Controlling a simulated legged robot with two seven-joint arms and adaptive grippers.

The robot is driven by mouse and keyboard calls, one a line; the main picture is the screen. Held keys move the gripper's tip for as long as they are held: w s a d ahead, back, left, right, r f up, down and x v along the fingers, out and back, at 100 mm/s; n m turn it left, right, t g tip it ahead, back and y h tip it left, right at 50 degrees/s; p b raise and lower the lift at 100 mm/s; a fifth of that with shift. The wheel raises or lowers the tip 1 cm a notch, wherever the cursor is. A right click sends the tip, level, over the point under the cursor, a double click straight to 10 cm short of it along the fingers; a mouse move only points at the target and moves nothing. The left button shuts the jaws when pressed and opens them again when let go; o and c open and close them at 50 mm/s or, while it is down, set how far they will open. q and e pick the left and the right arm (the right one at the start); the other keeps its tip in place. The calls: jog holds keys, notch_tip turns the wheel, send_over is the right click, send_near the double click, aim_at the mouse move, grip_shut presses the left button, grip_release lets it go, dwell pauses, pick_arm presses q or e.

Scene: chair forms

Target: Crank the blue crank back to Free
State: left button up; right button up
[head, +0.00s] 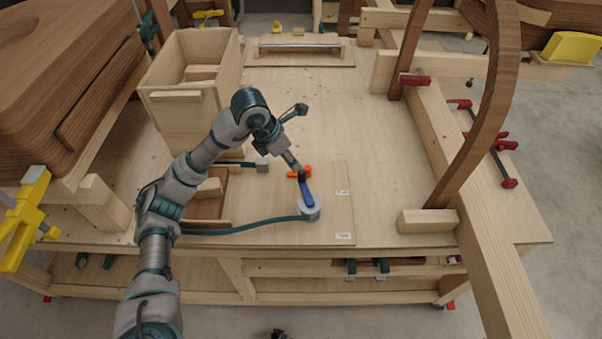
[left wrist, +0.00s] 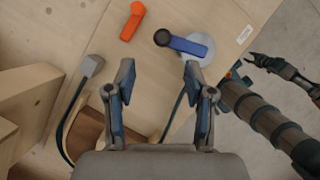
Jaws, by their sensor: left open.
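The blue crank (head: 307,193) sits on a grey round base (head: 313,214) on a wooden board. Its arm points away from me toward an orange piece (head: 294,174). In the left wrist view the blue crank (left wrist: 187,45) has a dark round knob at its left end, near the orange piece (left wrist: 132,21). My left gripper (head: 298,138) is open and empty, just beyond the crank. In the left wrist view its fingers (left wrist: 160,82) are spread, with the crank ahead of them. A dark gripper-like part, perhaps my right gripper (left wrist: 257,61), shows there; its jaw state is unclear.
Two white labels (head: 342,192) (head: 344,236) lie right of the crank, too small to read. A dark hose (head: 245,226) runs left from the base. A wooden box (head: 190,105) stands at the left. Curved chair legs (head: 480,110) rise at the right. Bench between is mostly clear.

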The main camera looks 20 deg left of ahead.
aim_at(300, 172)
pick_arm(q)
jog(key=x, duration=1)
jog(key=shift+d+r, duration=0.1)
jog(key=shift+w+f, duration=0.1)
jog(key=shift+f, duration=0.3)
jog(key=shift+c, duration=0.5)
jog(key=shift+d, duration=0.2)
grip_shut()
